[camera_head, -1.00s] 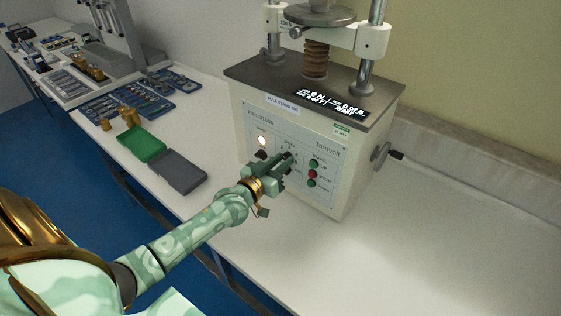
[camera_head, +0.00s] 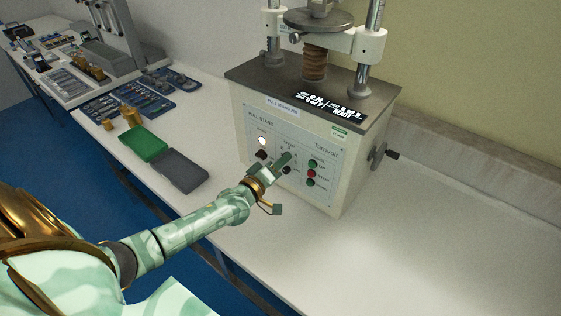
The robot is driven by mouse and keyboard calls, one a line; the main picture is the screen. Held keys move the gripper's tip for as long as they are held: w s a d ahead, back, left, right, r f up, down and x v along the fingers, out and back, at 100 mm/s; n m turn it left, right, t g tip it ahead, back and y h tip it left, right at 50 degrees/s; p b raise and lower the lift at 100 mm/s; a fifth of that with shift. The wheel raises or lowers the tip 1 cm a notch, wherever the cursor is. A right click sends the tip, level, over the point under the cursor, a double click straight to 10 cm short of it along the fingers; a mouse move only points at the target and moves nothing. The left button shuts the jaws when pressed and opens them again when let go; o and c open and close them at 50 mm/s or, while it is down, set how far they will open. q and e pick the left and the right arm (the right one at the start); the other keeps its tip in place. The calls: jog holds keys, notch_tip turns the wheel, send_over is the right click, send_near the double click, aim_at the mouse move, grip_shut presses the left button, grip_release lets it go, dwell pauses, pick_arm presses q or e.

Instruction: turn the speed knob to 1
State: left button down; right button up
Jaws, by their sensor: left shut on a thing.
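The tester (camera_head: 290,115) is a cream box with a dark top plate, standing on the white bench. Its front panel (camera_head: 313,148) carries a lit white lamp (camera_head: 262,141), a dark knob (camera_head: 262,155) below the lamp, and green and red buttons (camera_head: 311,173) on the right. My left gripper (camera_head: 283,161) is at the middle of the panel, shut on the speed knob, which its fingers mostly hide. The knob's pointer and scale marks are too small and covered to read. My right gripper is not in view.
A display (camera_head: 330,104) lies on the tester's top plate, and a crank handle (camera_head: 383,153) sticks out of its right side. An open green and grey case (camera_head: 181,172) lies on the bench to the left. The bench (camera_head: 430,230) is clear at right.

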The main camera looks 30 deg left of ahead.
pick_arm(q)
jog(key=shift+n, duration=0.6)
jog(key=c, duration=1.2)
grip_release()
jog(key=shift+s, duration=0.1)
jog(key=s+a+p, duration=0.1)
jog(key=s+p, duration=0.1)
jog(key=s, duration=1.4)
jog(key=shift+a, duration=0.2)
